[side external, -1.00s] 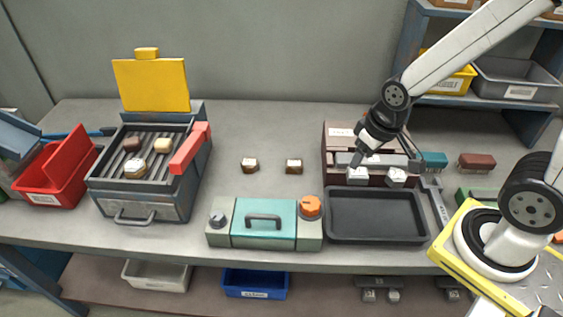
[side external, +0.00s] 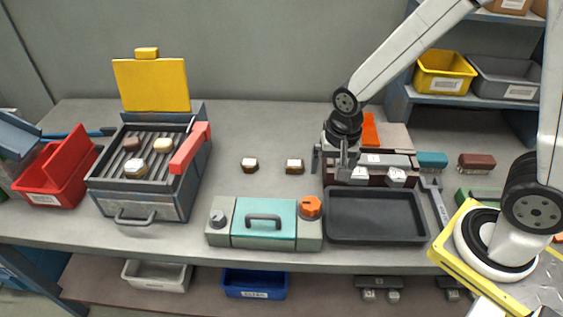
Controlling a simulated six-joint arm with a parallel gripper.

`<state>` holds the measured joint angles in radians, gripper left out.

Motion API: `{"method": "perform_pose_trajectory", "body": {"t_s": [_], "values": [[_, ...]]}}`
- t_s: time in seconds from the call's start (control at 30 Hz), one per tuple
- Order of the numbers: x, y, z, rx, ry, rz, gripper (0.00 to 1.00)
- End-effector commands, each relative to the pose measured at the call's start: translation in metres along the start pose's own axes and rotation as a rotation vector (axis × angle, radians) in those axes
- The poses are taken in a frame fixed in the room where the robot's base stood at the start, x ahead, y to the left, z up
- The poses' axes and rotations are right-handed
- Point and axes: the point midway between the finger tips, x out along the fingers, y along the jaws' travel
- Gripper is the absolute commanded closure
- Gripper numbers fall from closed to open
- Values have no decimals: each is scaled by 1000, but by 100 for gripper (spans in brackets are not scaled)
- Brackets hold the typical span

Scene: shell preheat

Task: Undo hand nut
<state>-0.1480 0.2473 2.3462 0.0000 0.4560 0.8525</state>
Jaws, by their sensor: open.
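No part is labelled as a hand nut. The teal-lidded case (side external: 264,222) at the front middle of the bench carries an orange knob (side external: 311,206) on its right end and a grey knob (side external: 217,218) on its left end. I cannot tell which of these is the hand nut. My gripper (side external: 331,166) is open, pointing down, at the left end of a brown block with a grey bar (side external: 392,161). It is behind and a little right of the orange knob, apart from it. Nothing shows between its fingers.
A black tray (side external: 375,215) lies right of the case. An open grill (side external: 146,190) and a red bin (side external: 55,180) stand left. A wrench (side external: 438,203) lies beside the tray.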

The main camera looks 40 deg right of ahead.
Motion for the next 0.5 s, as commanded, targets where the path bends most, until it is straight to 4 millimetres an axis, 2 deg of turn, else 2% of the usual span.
{"method": "perform_pose_trajectory", "body": {"t_s": [0.3, 0.5], "values": [[21, -29, 8, 342, -38, 59, 0], [28, -37, 12, 455, -43, 80, 0]]}}
